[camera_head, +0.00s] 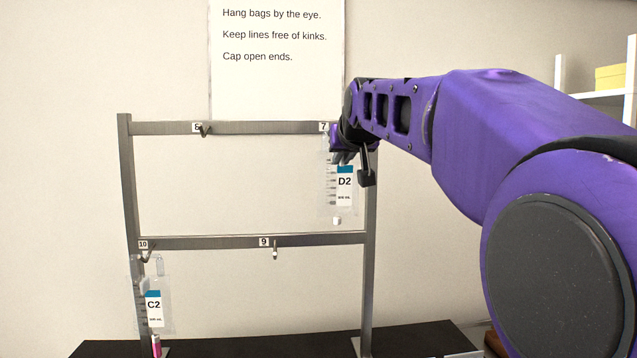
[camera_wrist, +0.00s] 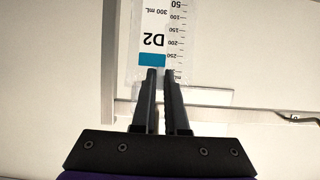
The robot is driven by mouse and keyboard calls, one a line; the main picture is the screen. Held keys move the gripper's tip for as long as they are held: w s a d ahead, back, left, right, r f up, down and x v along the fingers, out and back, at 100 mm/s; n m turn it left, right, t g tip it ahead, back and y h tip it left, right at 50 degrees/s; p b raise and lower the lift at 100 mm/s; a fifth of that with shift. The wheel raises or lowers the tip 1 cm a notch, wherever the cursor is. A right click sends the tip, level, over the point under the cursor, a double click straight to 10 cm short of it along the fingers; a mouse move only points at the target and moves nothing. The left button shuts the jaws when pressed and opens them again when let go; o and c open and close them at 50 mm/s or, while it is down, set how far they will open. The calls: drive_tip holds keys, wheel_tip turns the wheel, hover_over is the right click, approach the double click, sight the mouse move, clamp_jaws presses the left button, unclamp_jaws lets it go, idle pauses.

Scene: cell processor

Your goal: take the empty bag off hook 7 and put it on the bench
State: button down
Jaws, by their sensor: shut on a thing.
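The bag marked D2 (camera_head: 344,190) is clear, with a white label and a teal band. It hangs upright at hook 7, by the number plate 7 (camera_head: 324,127), at the upper right of the rack. My gripper (camera_head: 345,156) is at the top of this bag, shut on it. In the wrist view the bag (camera_wrist: 158,40) shows upside down, its top edge between the fingertips of my gripper (camera_wrist: 159,72). My gripper hides hook 7, so I cannot tell whether the bag's eye is still on it. The dark bench top (camera_head: 260,345) lies below the rack.
The grey metal rack (camera_head: 180,128) has hook 8 or 6 (camera_head: 205,131) at upper left and hook 9 (camera_head: 275,250) below, both without bags. Bag C2 (camera_head: 153,305) hangs at hook 10, lower left. A white shelf (camera_head: 606,97) stands at right.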

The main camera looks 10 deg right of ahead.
drive_tip(key=shift+r, duration=0.1)
idle(0.3)
drive_tip(key=shift+s+r+p, duration=0.25)
drive_tip(key=shift+r+p, duration=0.05)
drive_tip(key=shift+r, duration=0.25)
drive_tip(key=shift+s, duration=0.1)
drive_tip(key=shift+s+r, duration=0.65)
drive_tip(key=shift+s, duration=0.1)
drive_tip(key=shift+f+b+v, duration=0.25)
drive_tip(key=shift+b+v, duration=0.25)
drive_tip(key=shift+v, duration=0.7)
drive_tip(key=shift+s, duration=0.1)
